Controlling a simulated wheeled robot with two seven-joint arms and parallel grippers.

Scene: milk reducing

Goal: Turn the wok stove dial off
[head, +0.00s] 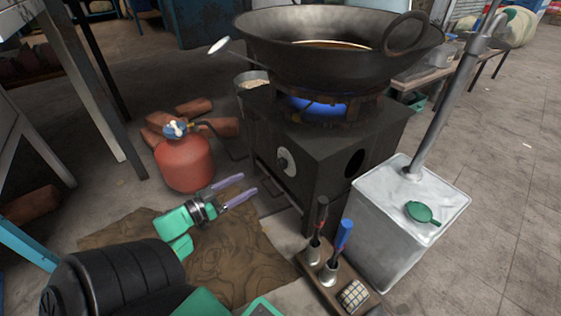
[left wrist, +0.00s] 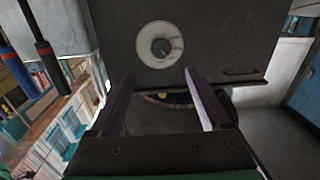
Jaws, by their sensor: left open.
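The wok stove (head: 345,140) is a dark box with a blue flame burning under a large black wok (head: 330,45). Its dial (head: 287,162) is a round pale plate with a dark knob, on the face toward my left arm. My left gripper (head: 248,186) is open and empty, a little to the left of the dial and below it, apart from it. In the left wrist view the dial (left wrist: 160,45) shows beyond the open fingers (left wrist: 158,82), roughly centred between them. My right gripper is not in view.
A red gas cylinder (head: 184,160) stands left of the stove, close to my left gripper. A wooden holder (head: 325,280) with tools stands in front, and a white metal canister (head: 400,215) with a green cap stands at the right. Bricks (head: 205,122) lie behind the cylinder.

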